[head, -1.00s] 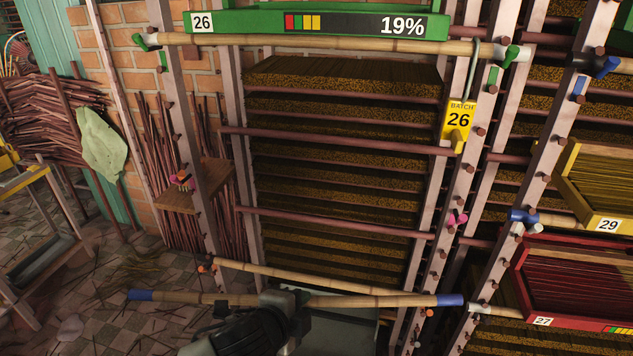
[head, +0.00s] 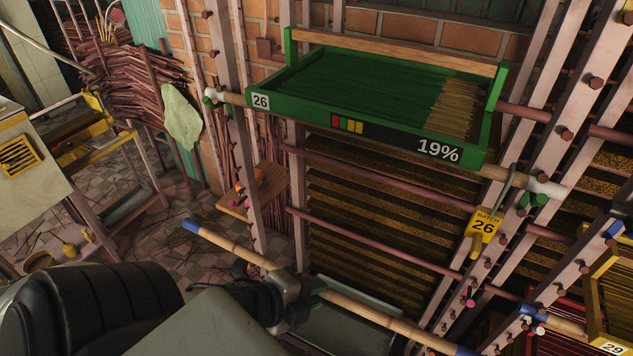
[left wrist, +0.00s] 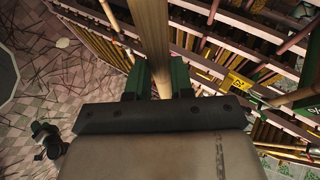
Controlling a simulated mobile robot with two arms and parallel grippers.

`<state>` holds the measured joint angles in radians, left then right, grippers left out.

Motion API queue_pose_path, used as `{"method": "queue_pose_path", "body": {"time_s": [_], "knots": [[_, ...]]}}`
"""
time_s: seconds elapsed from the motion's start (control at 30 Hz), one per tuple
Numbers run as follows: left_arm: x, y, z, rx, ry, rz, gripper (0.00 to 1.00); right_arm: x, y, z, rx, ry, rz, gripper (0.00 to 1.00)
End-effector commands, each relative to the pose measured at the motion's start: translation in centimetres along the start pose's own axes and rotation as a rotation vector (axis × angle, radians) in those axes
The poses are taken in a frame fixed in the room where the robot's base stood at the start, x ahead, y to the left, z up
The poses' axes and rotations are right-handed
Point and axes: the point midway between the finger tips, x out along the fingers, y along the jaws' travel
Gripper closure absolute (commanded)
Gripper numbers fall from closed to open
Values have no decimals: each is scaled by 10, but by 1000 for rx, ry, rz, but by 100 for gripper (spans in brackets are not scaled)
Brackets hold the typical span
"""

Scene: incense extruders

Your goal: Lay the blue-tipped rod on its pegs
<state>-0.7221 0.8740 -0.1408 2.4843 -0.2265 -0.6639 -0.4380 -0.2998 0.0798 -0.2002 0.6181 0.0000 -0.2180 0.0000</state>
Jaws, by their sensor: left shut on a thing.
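My left gripper (head: 298,292) is shut on the blue-tipped rod (head: 365,312), a long bamboo pole, near its middle. The rod slopes down to the right in the head view, in front of the rack. Its left blue end shows whole; its right blue end reaches the bottom edge. In the left wrist view the rod (left wrist: 151,35) runs between the green fingers (left wrist: 156,82). Coloured pegs stick out of the rack posts: a green peg (head: 534,200), a pink peg (head: 468,298) and a blue peg (head: 526,311). Which pair belongs to the rod I cannot tell. My right gripper is out of view.
A green tray (head: 300,92) marked 26 rests above on a white-tipped rod (head: 500,172). A yellow batch tag (head: 484,226) hangs at the right post. A small wooden shelf (head: 270,185) sits at the left post. A yellow tray (head: 610,290) stands at lower right.

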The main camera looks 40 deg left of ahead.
Motion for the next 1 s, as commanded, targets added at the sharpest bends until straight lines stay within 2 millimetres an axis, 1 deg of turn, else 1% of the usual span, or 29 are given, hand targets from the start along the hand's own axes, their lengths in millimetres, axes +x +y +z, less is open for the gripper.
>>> {"method": "queue_pose_path", "body": {"time_s": [1.0], "knots": [[76,-54,32,2,-2,-5,100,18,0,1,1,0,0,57]]}}
